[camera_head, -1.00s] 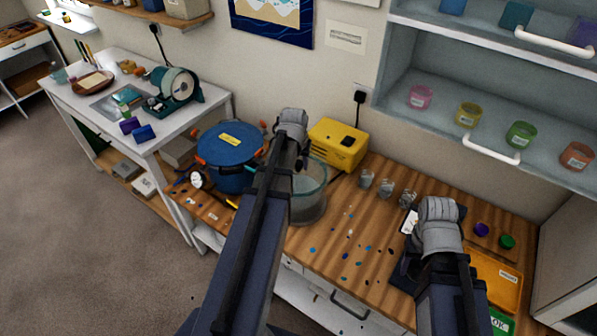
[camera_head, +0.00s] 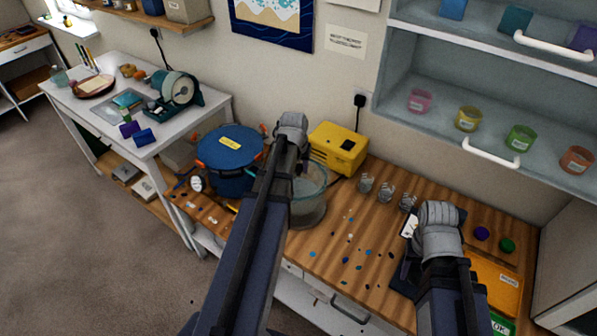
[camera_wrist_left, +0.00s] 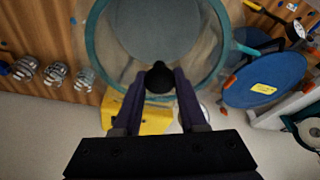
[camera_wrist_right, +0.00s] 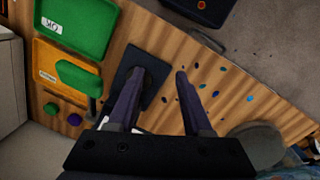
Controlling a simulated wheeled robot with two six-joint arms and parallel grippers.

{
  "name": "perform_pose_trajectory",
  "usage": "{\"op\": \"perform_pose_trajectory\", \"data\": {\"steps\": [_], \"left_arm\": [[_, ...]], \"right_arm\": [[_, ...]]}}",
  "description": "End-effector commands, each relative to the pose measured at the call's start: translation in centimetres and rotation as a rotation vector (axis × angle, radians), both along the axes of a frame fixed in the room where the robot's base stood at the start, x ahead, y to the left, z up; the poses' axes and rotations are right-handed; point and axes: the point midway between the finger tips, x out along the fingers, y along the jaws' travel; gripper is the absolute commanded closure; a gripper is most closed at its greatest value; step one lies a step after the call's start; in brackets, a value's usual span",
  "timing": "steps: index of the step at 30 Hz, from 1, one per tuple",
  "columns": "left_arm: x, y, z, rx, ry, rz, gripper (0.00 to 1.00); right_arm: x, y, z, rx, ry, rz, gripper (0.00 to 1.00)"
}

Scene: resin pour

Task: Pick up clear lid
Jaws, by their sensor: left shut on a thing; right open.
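The clear lid (camera_wrist_left: 205,48) shows in the left wrist view as a see-through disc with a black knob (camera_wrist_left: 159,78). It lies over a round chamber with a teal rim, which also shows in the head view as a clear-walled chamber (camera_head: 313,205). My left gripper (camera_wrist_left: 158,82) is shut on the knob, one finger on each side. I cannot tell whether the lid touches the rim. In the head view my left arm hides much of the lid. My right gripper (camera_wrist_right: 157,78) is open and empty above the bench.
A blue pot (camera_head: 230,147) stands left of the chamber and a yellow box (camera_head: 338,148) behind it. Several small clear cups (camera_head: 386,191) stand to the right. Loose coloured pieces lie on the wooden bench. A black pad (camera_wrist_right: 150,68) and an orange tray (camera_wrist_right: 58,72) lie near my right gripper.

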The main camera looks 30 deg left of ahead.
Motion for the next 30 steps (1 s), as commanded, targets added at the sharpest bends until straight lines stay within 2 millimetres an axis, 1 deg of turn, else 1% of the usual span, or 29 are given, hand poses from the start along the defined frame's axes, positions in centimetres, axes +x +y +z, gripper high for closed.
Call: {"op": "perform_pose_trajectory", "data": {"steps": [5,8,14,21,24,27,30], "left_arm": [[0.0,0.0,0.6,0.000,0.000,0.000,1.00],[0.0,0.0,1.4,0.000,-0.001,0.000,1.00],[0.0,0.0,3.9,0.000,-0.001,0.000,1.00],[0.0,0.0,7.6,0.000,-0.001,0.000,1.00],[0.0,0.0,8.9,0.001,-0.001,-0.001,1.00],[0.0,0.0,9.8,0.001,-0.001,-0.001,1.00],[0.0,0.0,10.1,0.001,-0.001,-0.001,1.00]], "right_arm": [[0.0,0.0,0.6,0.000,0.000,-0.001,0.50],[0.0,0.0,1.4,0.000,0.000,-0.002,0.50],[0.0,0.0,3.9,0.001,0.000,-0.005,0.50],[0.0,0.0,7.6,0.000,0.002,-0.002,0.50],[-0.1,0.0,8.9,0.000,0.003,-0.001,0.50],[-0.1,0.0,9.8,0.000,0.003,-0.001,0.50],[-0.1,0.0,10.1,0.000,0.003,-0.002,0.50]]}}
